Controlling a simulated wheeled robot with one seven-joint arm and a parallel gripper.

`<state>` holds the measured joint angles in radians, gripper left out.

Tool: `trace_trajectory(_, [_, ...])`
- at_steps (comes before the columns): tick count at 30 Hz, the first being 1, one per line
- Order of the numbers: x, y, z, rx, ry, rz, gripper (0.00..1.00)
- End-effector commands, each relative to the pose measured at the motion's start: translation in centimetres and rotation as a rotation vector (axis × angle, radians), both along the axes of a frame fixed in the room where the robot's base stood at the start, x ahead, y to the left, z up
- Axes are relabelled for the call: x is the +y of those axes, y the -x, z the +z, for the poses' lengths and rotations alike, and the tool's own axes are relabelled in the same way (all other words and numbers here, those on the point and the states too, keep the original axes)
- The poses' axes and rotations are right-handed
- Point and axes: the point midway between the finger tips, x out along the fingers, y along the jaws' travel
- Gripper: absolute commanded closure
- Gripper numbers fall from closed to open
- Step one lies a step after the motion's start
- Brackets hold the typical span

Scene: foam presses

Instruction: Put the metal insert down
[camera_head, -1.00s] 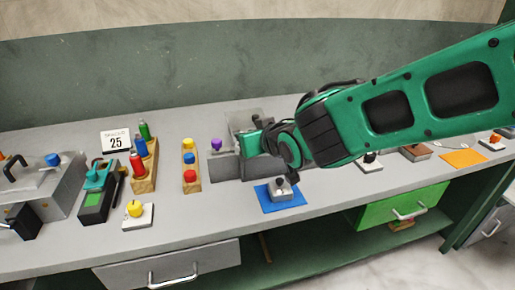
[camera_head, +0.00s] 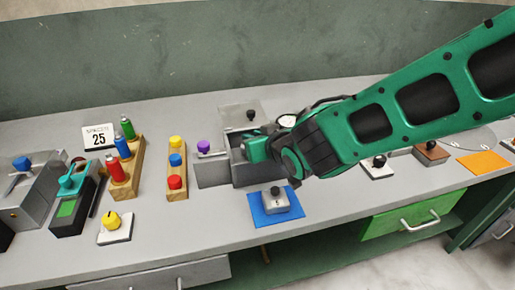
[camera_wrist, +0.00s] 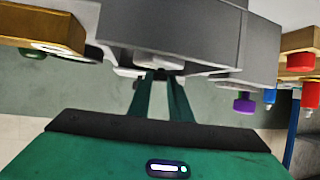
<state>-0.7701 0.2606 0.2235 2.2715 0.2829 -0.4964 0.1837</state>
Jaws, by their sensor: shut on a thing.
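My gripper (camera_head: 250,150) is over the open grey metal box (camera_head: 256,173) near the middle of the bench. In the wrist view its two fingers (camera_wrist: 158,76) are closed together on a small dark part with pale metal beside it, which I take to be the metal insert (camera_wrist: 130,71). Most of the insert is hidden by the fingers and the grey box (camera_wrist: 185,30) in that view. In the head view my gripper covers it, so I cannot tell whether it touches the box.
A wooden rack with coloured knobs (camera_head: 177,188) and a purple knob (camera_head: 203,146) stand to the left. An orange mat (camera_head: 484,162) lies far right.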

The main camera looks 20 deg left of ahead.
Motion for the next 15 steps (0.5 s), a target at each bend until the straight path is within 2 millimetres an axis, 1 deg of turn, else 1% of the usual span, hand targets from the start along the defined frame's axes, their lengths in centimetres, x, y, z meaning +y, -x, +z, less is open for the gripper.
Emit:
trace_trajectory(2, [0.1,0.1,-0.6,0.0,0.0,0.002,1.0])
trace_trajectory(7, [0.2,0.2,-3.0,0.001,0.003,0.004,1.0])
trace_trajectory(9, [0.2,0.2,-3.5,-0.001,0.001,0.004,1.0])
trace_trajectory(15, [0.2,0.1,-3.5,-0.002,-0.001,0.003,1.0])
